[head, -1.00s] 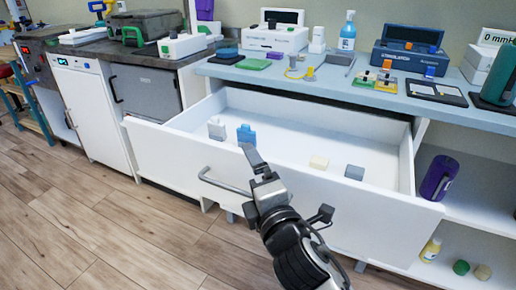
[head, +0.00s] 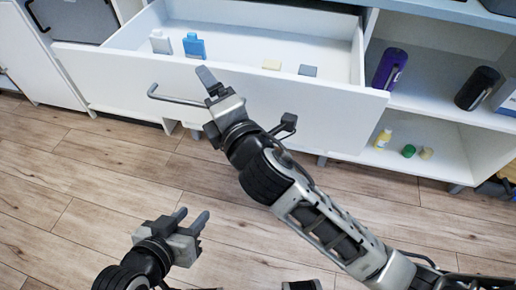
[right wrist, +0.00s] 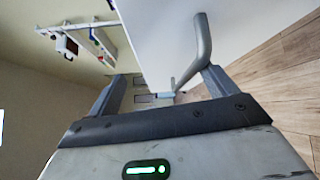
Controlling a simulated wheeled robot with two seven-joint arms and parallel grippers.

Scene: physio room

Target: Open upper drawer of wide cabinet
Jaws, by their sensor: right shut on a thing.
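The upper drawer (head: 255,103) of the wide white cabinet stands pulled far out, with its inside open to view from above. A grey bar handle (head: 172,99) is on its front. My right gripper (head: 208,82) is at the right part of this handle and shut on it. In the right wrist view, the handle (right wrist: 200,45) runs up from between the fingers. My left gripper (head: 190,220) is open and empty, above the floor at lower left, apart from the drawer.
In the drawer are a white bottle (head: 160,43), a blue bottle (head: 194,46), a cream block (head: 271,64) and a grey block (head: 308,70). Open shelves at right hold a purple cylinder (head: 390,68) and a black one (head: 477,88). The wooden floor (head: 90,190) in front is clear.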

